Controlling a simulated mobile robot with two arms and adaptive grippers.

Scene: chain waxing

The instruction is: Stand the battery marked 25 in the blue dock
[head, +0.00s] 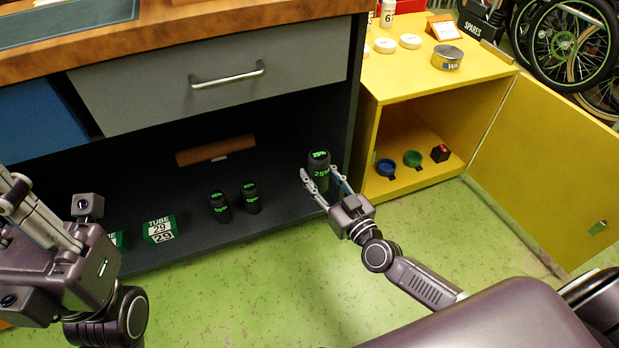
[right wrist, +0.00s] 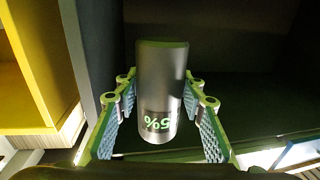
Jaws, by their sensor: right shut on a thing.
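The dark battery marked 25% (head: 320,171) stands upright in my right gripper (head: 328,186), at the right end of the lower shelf. In the right wrist view the grey cylinder (right wrist: 162,85) sits between the two padded fingers (right wrist: 160,130), and part of its green "5%" shows upside down. My right gripper is shut on it. The blue dock (head: 386,168), a small round cup, is on the floor of the yellow cabinet to the right. My left gripper (head: 60,205) is at the left edge, and its jaw state is unclear.
A dark cabinet side wall (head: 352,100) stands between shelf and yellow cabinet (head: 425,186). A green dock (head: 412,159) and a dark block with a red top (head: 440,153) sit beside the blue dock. Two batteries (head: 220,207) (head: 251,198) stand left. The yellow door (head: 550,165) is open.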

